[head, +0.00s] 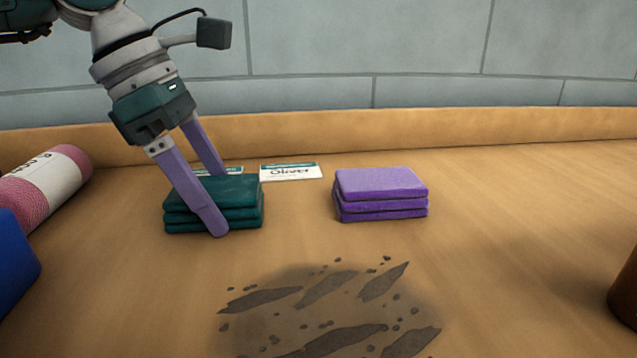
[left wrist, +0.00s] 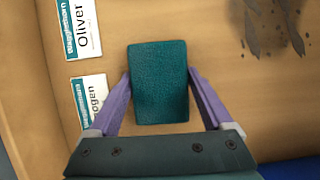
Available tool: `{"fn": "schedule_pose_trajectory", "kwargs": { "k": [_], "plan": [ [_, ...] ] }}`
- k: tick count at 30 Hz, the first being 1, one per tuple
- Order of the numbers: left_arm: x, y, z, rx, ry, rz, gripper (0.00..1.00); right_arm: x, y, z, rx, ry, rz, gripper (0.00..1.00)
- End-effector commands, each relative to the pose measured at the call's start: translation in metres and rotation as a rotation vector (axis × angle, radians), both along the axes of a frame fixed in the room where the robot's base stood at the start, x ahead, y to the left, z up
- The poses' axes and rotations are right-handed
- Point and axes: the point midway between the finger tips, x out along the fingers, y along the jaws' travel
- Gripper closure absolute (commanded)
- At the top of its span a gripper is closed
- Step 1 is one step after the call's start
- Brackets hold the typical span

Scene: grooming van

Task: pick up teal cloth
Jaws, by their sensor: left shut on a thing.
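The teal cloth (head: 238,199) is a folded, layered stack lying on the wooden counter, left of centre in the head view. In the left wrist view the teal cloth (left wrist: 160,82) lies between the two purple fingers. My left gripper (head: 222,205) reaches down from the upper left, with one finger on the near side of the cloth and the other behind it. It is shut on the cloth, which still appears to rest on the counter. The far fingertip is hidden behind the cloth. My right gripper is not in view.
A folded purple cloth (head: 382,195) lies to the right. A pink roll (head: 50,185) and a blue object (head: 14,262) are at left. Dark smudges (head: 330,310) mark the counter in front. A brown object (head: 624,292) is at right.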

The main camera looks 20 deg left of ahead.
Motion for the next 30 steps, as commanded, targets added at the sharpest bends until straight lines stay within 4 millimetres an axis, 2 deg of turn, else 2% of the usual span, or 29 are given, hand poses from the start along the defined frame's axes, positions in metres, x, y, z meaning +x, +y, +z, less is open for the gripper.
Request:
{"fn": "schedule_pose_trajectory", "kwargs": {
  "k": [5,8,18,21,25,30],
  "plan": [
    [0.001,0.000,0.015,0.000,-0.004,0.000,0.70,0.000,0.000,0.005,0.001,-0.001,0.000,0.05],
    [0.001,0.000,0.034,-0.001,-0.006,0.001,0.70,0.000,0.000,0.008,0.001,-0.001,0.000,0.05],
    [0.001,-0.001,0.138,-0.002,-0.008,0.000,0.70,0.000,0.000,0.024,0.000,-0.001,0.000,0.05],
    [0.001,0.000,0.163,-0.001,-0.005,0.001,0.70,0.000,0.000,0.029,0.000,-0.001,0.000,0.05],
    [0.001,0.000,0.187,-0.001,-0.003,0.000,0.70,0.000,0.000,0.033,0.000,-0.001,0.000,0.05],
    [0.000,0.000,0.202,-0.002,-0.001,-0.001,0.70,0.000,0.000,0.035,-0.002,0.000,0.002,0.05]
  ]
}}
